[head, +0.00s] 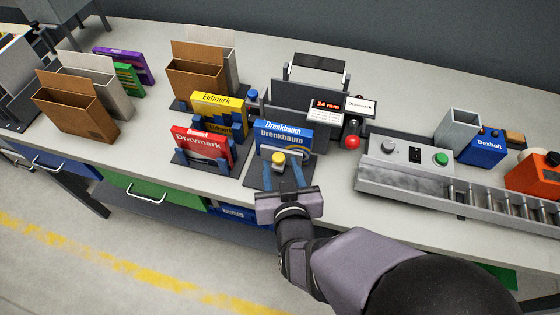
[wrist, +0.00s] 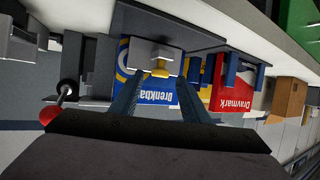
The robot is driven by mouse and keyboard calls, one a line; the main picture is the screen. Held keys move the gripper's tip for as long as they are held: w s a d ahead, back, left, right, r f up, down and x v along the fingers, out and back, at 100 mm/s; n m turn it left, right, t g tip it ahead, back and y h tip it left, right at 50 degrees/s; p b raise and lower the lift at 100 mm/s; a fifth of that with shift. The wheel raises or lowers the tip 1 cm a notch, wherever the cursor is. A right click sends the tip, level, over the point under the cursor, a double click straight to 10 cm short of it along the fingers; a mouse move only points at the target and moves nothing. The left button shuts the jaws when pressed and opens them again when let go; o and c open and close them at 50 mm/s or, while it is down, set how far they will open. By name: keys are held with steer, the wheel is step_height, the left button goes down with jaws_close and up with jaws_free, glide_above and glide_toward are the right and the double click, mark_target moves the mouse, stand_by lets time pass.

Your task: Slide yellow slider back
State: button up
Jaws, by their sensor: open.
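The yellow slider (head: 278,158) shows as a small yellow knob in front of the blue Drenkbaum boxes (head: 284,135) in the head view. In the wrist view the yellow slider (wrist: 160,72) sits against a pale grey block, upper middle. My gripper (head: 283,164) is open, its two blue fingers reaching over the dark stand toward the boxes. In the wrist view my gripper (wrist: 158,80) has one finger on each side of the slider, with visible gaps. I cannot tell whether either finger touches it. The slider's track is hidden.
A red Draymark box (head: 203,147) and a yellow Eidmark box (head: 218,106) stand left of my gripper. A device with a red-knobbed lever (head: 352,142) stands to the right. A roller conveyor (head: 460,188) lies farther right.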

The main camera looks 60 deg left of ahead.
steer(key=shift+x, duration=1.05)
steer(key=c, duration=1)
steer(key=shift+s+d, duration=0.8)
steer(key=shift+s, duration=0.1)
steer(key=shift+f, duration=0.1)
steer(key=o, duration=1)
steer(key=shift+d, duration=0.1)
